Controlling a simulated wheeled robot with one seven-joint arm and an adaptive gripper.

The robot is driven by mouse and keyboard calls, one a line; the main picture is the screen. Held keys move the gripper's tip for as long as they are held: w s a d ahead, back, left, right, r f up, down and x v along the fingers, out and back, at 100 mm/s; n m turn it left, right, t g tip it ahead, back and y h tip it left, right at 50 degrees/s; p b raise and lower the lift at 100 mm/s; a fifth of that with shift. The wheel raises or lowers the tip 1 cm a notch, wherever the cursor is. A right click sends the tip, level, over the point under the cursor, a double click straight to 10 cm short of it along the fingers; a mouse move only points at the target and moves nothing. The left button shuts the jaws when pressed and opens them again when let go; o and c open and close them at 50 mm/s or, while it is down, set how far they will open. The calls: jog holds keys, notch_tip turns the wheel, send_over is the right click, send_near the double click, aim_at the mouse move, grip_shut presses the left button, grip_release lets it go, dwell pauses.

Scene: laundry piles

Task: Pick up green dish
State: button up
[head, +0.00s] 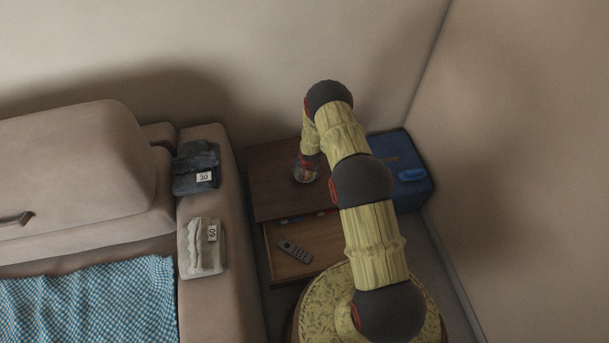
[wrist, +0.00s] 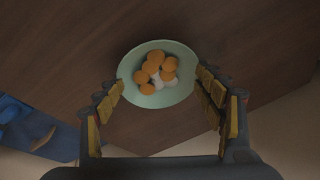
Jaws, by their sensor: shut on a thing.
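The green dish (wrist: 150,101) is a shallow pale green bowl that holds several orange pieces (wrist: 151,67) and a few white ones. In the wrist view it sits between the two fingers of my gripper (wrist: 161,84), with a fingertip at its left and right rim. My gripper is shut on the dish. In the head view my gripper (head: 307,165) points down at the top of the brown nightstand, and the dish is mostly hidden there. I cannot tell whether the dish touches the wood.
The brown nightstand (head: 270,165) has an open drawer with a remote (head: 294,250) in it. A blue case (head: 408,172) stands right of it, by the wall. On the left, a sofa arm (head: 213,135) bears dark folded trousers (head: 190,165) and beige folded clothing (head: 200,250).

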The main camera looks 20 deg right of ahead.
jog(key=c, duration=0.4)
jog(key=shift+o, duration=0.2)
